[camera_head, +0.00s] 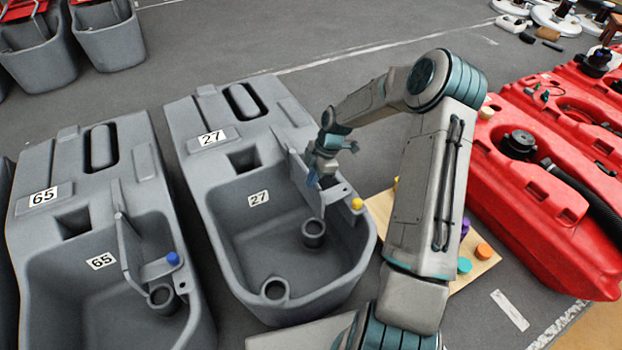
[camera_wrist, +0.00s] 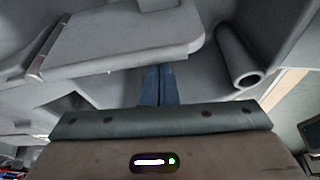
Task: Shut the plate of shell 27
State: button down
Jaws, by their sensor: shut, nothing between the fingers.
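Shell 27 (camera_head: 215,215) is the grey tank in the middle of the head view, with two "27" labels. Its plate (camera_head: 297,170) stands raised on edge at the right side of the basin, partly hidden by my gripper. In the wrist view the plate (camera_wrist: 130,45) is a broad grey panel with a hinge-like strip at its left end. My gripper (camera_head: 313,181) is shut and empty, right beside the plate. Its blue fingers (camera_wrist: 158,86) show just below the plate's edge in the wrist view; I cannot tell whether they touch it.
A round pipe (camera_head: 313,234) and a yellow knob (camera_head: 357,204) are near the plate. Shell 65 (camera_head: 25,235) stands close on the left, its own plate (camera_head: 128,240) raised. A wooden board (camera_head: 487,262) with coloured caps and red tanks (camera_head: 540,190) lie right.

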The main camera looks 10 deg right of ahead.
notch_tip(320, 180, up, 10)
jog(key=p, duration=0.3)
jog(key=shift+a+r+p, duration=0.2)
jog(key=shift+a+p, duration=0.05)
jog(key=shift+p, duration=0.15)
jog(key=s+r+m+t+h+p, duration=0.1)
jog(key=s+r+m+p, duration=0.5)
jog(key=r, duration=0.8)
jog(key=s+a+r+m+t+h+p, duration=0.1)
jog(key=s+r+m+p, duration=0.6)
jog(key=s+r, duration=0.5)
jog(key=s+r+m+t+h+p, duration=0.1)
jog(key=s+r+m+h+p, duration=0.1)
jog(key=s+r+m+p, duration=0.4)
jog(key=s+r+p, duration=0.4)
jog(key=r, duration=0.6)
jog(key=shift+a+r+m, duration=0.25)
jog(key=shift+r+m, duration=0.1)
jog(key=shift+m, duration=0.05)
